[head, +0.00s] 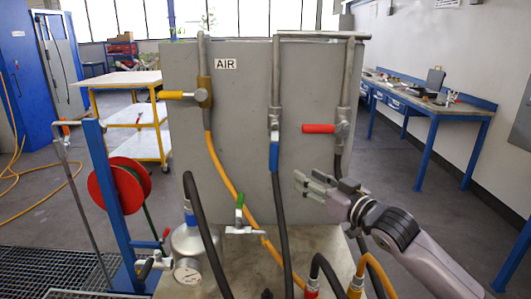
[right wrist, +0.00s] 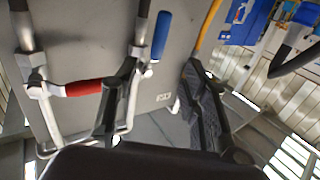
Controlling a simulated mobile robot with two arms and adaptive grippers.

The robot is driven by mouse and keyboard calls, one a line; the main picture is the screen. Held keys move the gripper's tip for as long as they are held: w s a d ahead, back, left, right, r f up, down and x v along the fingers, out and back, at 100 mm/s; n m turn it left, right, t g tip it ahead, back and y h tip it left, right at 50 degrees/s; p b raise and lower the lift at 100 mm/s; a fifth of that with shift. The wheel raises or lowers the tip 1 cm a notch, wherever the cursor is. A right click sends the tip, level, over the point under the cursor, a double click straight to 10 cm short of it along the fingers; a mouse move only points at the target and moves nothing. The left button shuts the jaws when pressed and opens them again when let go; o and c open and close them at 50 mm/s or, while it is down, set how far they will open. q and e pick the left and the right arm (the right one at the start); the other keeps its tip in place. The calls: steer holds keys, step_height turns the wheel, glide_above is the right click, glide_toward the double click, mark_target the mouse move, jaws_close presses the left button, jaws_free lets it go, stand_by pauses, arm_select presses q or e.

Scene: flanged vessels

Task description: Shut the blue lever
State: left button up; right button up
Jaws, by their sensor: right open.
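The blue lever (head: 274,152) hangs straight down, in line with the middle pipe and its valve on the grey panel (head: 235,120). My right gripper (head: 309,182) is in front of the panel, below and to the right of the blue lever, apart from it. Its fingers are open with nothing between them. In the right wrist view the scene is turned over; the blue lever (right wrist: 162,36) shows beyond the gap between the fingers (right wrist: 158,105). My left gripper is not in view.
A red lever (head: 319,128) and a yellow lever (head: 175,95) point sideways on neighbouring pipes. A green lever (head: 240,203) stands up below. Black and orange hoses (head: 222,172) hang before the panel. A red reel (head: 115,186) is at left.

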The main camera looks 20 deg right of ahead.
steer(key=p, duration=0.1)
glide_toward(277, 157)
steer(key=w, duration=0.1)
steer(key=p+x, duration=0.1)
steer(key=x, duration=0.8)
steer(key=shift+w+a+r+p, duration=0.15)
steer(key=shift+a+p, duration=0.1)
steer(key=shift+p, duration=0.15)
steer(key=shift+w+a, duration=0.1)
steer(key=shift+w, duration=0.35)
steer(key=shift+c, duration=0.2)
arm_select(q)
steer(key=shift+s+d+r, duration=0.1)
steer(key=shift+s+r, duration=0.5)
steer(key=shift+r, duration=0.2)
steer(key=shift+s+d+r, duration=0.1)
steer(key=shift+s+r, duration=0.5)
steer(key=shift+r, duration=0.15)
arm_select(e)
jaws_close()
